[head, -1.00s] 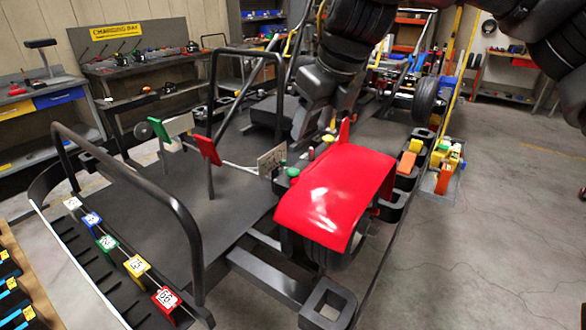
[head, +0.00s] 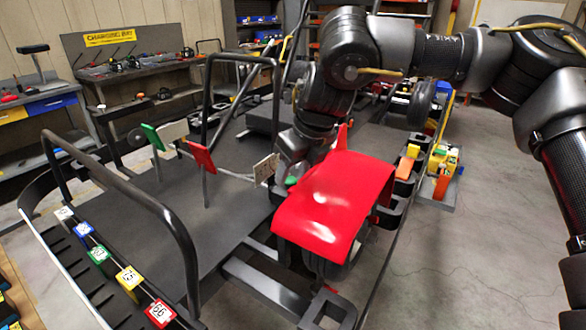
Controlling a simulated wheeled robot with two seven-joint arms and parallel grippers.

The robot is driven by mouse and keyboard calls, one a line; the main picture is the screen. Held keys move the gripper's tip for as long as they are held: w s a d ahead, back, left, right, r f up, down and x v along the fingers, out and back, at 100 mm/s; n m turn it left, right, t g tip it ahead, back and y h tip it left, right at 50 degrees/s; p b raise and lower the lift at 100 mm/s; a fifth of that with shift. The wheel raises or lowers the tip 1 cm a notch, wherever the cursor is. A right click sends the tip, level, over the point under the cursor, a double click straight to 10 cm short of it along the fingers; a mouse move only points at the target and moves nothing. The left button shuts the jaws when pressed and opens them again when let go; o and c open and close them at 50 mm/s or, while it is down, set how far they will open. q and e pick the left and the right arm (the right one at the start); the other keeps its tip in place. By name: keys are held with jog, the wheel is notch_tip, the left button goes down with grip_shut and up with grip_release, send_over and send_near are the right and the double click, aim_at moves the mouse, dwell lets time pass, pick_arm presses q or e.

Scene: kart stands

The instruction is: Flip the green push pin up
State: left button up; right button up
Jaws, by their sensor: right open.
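The green push pin (head: 291,181) shows as a small green spot low beside the red fender, just behind its left edge. It is partly hidden, and I cannot tell whether it stands up or is folded down. My right gripper (head: 287,170) reaches down from above, right at the pin, between a small numbered plate (head: 266,168) and the red fender (head: 335,205). It is open. Its fingertips are partly hidden, so I cannot tell whether they touch the pin. My left gripper is not in view.
The fender covers a black wheel at the kart's front right. Green (head: 152,137) and red (head: 201,157) panels stand on posts to the left. A black tube rail (head: 150,205) crosses the left front. Numbered coloured tags (head: 129,277) line the edge.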

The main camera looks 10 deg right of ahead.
jog(key=shift+w+a+f, duration=0.1)
jog(key=shift+w+f, duration=0.15)
jog(key=shift+f, duration=0.3)
